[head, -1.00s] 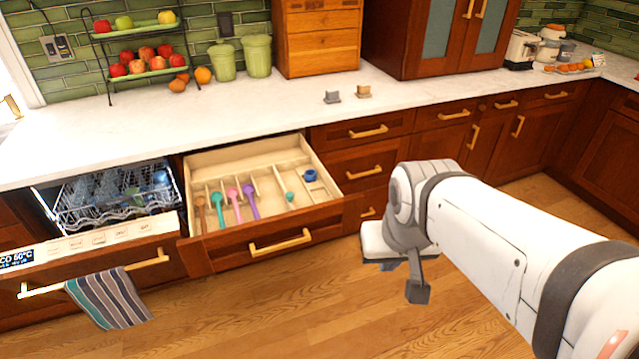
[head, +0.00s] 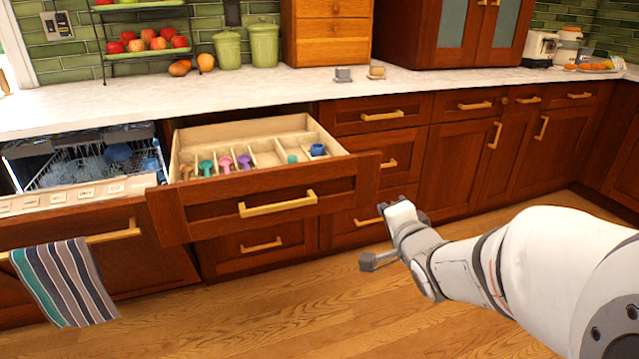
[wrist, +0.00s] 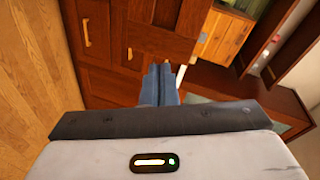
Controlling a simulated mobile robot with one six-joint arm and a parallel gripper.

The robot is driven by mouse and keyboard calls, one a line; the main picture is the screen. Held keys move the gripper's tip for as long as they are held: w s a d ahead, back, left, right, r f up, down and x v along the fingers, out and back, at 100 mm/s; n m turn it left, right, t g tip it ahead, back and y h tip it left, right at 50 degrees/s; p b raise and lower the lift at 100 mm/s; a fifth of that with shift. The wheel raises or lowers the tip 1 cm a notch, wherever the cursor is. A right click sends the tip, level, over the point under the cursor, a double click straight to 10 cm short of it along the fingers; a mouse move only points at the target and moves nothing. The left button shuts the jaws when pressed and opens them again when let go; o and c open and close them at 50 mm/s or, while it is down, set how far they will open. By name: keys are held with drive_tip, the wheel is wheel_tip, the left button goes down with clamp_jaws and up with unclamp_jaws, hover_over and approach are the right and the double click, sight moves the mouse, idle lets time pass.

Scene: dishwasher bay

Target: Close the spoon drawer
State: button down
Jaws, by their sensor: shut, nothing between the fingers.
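The spoon drawer (head: 262,213) is pulled well out of the cabinet in the head view. It has a brown wooden front and a gold bar handle (head: 278,204). Its pale divided tray (head: 285,128) holds several coloured spoons (head: 225,163) and a small blue cup (head: 317,150). My gripper (head: 393,203) is to the right of the drawer front, apart from the handle. Its fingertips are hard to make out there. In the wrist view, my gripper (wrist: 161,70) shows its two fingers together with nothing between them, in front of brown cabinet fronts.
The dishwasher (head: 85,165) stands open on the left, with a striped towel (head: 65,282) on its handle. Closed drawers and cupboards with gold handles line the right. The white counter (head: 200,95) runs above. The wood floor (head: 300,310) in front is clear.

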sight(341, 190)
drive_tip(key=w+a+f+m+t+y+p, duration=0.1)
drive_tip(key=w+a+f+y+p, duration=0.2)
drive_tip(key=w+f, duration=0.1)
drive_tip(key=shift+w+a+m+t+p, duration=0.2)
drive_tip(key=shift+w+m+t+p, duration=0.1)
drive_tip(key=shift+w+m+t, duration=0.1)
idle(0.4)
drive_tip(key=p, duration=0.4)
drive_tip(key=shift+w+a+f, duration=0.1)
drive_tip(key=shift+w+a, duration=0.05)
drive_tip(key=shift+w, duration=0.1)
drive_tip(key=x, duration=0.3)
drive_tip(key=b+x, duration=0.1)
drive_tip(key=x, duration=0.4)
drive_tip(key=shift+w+a+f+b, duration=0.15)
drive_tip(key=shift+w+f+b, duration=0.15)
drive_tip(key=shift+w+b, duration=0.1)
